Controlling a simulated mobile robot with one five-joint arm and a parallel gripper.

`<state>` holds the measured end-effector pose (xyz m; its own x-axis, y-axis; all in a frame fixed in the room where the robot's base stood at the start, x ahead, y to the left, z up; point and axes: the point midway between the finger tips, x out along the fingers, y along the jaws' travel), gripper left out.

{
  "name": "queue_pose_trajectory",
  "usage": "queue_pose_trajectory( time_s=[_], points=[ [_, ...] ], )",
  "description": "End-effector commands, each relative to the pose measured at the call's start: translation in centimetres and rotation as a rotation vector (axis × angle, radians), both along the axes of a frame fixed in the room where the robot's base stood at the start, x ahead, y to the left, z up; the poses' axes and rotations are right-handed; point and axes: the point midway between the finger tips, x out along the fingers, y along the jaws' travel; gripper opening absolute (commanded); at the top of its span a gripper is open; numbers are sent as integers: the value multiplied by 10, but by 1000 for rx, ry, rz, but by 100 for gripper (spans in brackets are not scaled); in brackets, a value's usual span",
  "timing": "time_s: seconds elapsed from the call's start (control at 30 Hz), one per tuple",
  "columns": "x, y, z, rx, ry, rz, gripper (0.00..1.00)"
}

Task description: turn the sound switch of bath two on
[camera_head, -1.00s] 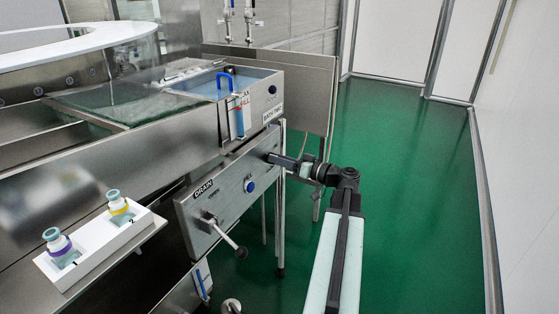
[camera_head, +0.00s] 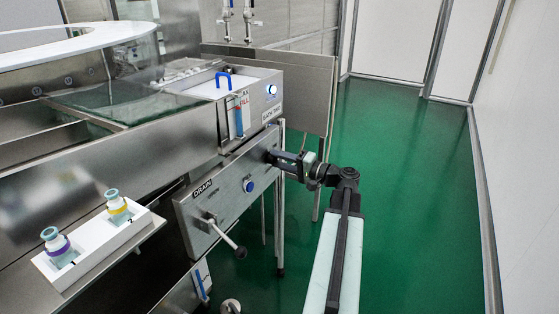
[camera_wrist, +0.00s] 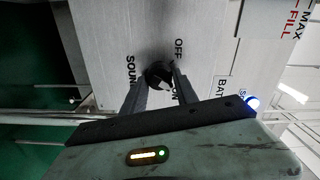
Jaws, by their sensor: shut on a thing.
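The sound switch (camera_wrist: 158,73) is a black round knob on a steel panel in the wrist view, with "SOUND" printed to its left, "OFF" above right and "ON" below right. My gripper (camera_wrist: 156,86) is shut on the knob, a finger on each side. A pale mark on the knob lies on its lower right, towards "ON". Bath two (camera_head: 258,103) is the upper steel box in the head view. Its front indicator (camera_head: 271,90) is lit blue-white. In the head view my gripper (camera_head: 272,157) touches the panel below the bath and hides the knob.
The drain panel (camera_head: 232,188) carries a blue button (camera_head: 249,186) and a lever (camera_head: 226,238) left of my gripper. A white holder (camera_head: 92,242) with two capped bottles sits at lower left. Open green floor (camera_head: 420,200) lies to the right.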

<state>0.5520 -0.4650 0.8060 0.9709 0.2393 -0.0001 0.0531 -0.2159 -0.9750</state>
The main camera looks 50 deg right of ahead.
Motion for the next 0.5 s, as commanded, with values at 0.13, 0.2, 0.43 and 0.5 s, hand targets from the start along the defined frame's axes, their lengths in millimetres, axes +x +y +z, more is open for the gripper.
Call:
queue_pose_trajectory(
  time_s=[0.13, 0.2, 0.43, 0.5],
  points=[
    [-1, -1, -1, 91, 25, -3, 0],
    [-1, -1, -1, 127, 34, -3, 0],
    [-1, -1, -2, 204, 53, -2, 0],
    [-1, -1, -2, 217, 56, -2, 0]
  ],
)
